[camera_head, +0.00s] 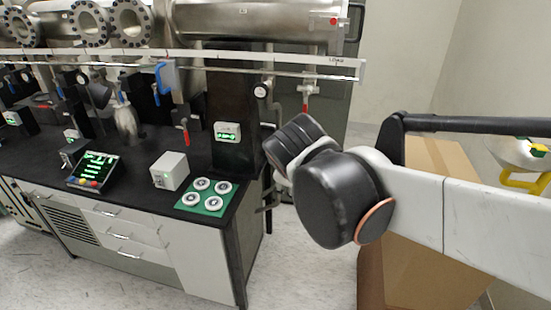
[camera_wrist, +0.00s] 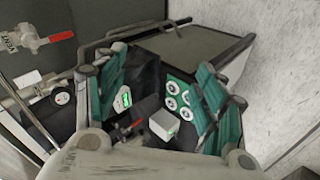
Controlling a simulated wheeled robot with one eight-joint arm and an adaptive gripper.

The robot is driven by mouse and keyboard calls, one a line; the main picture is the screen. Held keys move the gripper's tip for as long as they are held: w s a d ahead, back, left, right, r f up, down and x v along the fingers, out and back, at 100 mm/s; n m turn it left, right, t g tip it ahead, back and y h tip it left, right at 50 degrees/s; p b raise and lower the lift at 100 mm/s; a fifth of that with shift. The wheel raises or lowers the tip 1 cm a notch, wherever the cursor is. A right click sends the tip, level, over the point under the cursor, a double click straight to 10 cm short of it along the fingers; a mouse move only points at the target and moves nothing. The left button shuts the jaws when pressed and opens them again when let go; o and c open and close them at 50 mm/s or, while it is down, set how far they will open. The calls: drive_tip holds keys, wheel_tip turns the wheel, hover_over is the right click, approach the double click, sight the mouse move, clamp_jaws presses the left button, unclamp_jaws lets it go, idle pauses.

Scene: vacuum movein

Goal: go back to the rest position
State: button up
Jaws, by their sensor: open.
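My gripper (camera_wrist: 162,70) shows in the wrist view with its two green-padded fingers spread wide apart. Nothing is between them, so it is open and empty. Beyond the fingers lie the black bench top, a green plate (camera_wrist: 185,97) with several white round flanges, and a small white box (camera_wrist: 164,124). In the head view my arm reaches in from the right, with its dark wrist joints in mid-air right of the bench. My gripper cannot be made out there.
In the head view a black-topped bench (camera_head: 120,190) carries the green plate (camera_head: 204,197), the white box (camera_head: 170,171) and a control panel (camera_head: 93,169). Steel vacuum piping (camera_head: 250,20) and red-handled valves (camera_head: 306,95) stand above. A cardboard box (camera_head: 430,260) is below my arm.

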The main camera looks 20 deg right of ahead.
idle(0.4)
drive_tip(key=s+a+f+m+y, duration=0.2)
drive_tip(key=s+m, duration=0.2)
drive_tip(key=s, duration=0.1)
drive_tip(key=s+a+f+m+g+y, duration=0.1)
drive_tip(key=s+a+f+m+y, duration=0.1)
drive_tip(key=s+a+m, duration=0.1)
drive_tip(key=shift+s+a+f+m, duration=0.25)
drive_tip(key=shift+s+m, duration=0.55)
drive_tip(key=shift+s, duration=0.35)
